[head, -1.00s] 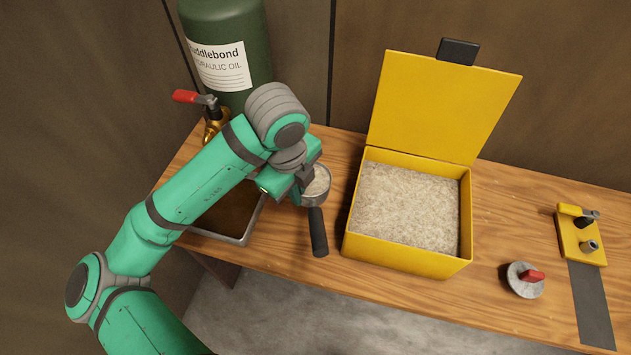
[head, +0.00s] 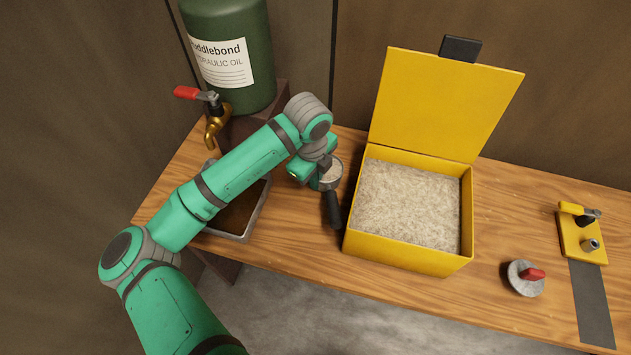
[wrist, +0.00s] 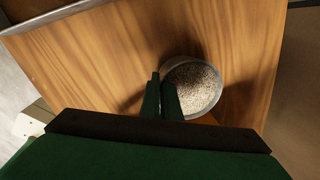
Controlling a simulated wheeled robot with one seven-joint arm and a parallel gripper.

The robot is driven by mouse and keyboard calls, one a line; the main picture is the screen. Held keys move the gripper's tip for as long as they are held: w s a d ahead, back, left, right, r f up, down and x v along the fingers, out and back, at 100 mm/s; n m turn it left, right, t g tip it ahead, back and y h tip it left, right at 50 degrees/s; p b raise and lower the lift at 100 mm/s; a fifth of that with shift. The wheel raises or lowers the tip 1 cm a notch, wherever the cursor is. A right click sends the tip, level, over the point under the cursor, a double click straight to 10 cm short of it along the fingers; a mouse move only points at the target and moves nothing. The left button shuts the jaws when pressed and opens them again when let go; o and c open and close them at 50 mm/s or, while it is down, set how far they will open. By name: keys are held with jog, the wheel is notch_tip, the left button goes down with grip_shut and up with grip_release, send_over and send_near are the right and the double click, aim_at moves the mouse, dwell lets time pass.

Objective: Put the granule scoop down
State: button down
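The granule scoop (head: 332,174) is a round metal cup with a black handle (head: 333,210) pointing toward the bench's front edge. It is full of pale granules, which also show in the wrist view (wrist: 193,86). My gripper (head: 320,178) is shut on the left side of the cup; its two dark fingers (wrist: 162,92) are close together there in the wrist view. The scoop looks level, low over the wooden bench (head: 285,232) or on it; I cannot tell whether it touches. The handle is hidden in the wrist view.
A yellow box (head: 408,256) of granules stands open just right of the scoop. A metal tray (head: 246,236) lies left, under the brass tap (head: 216,128) of a green oil drum (head: 232,50). A red-handled disc (head: 525,279) and a yellow fixture (head: 581,238) lie far right.

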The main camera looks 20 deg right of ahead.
jog(key=shift+f, duration=0.65)
jog(key=shift+f, duration=0.15)
jog(key=c, duration=2)
grip_release()
jog(key=r, duration=0.8)
jog(key=s+a+r, duration=0.1)
jog(key=r, duration=0.3)
jog(key=shift+r, duration=0.15)
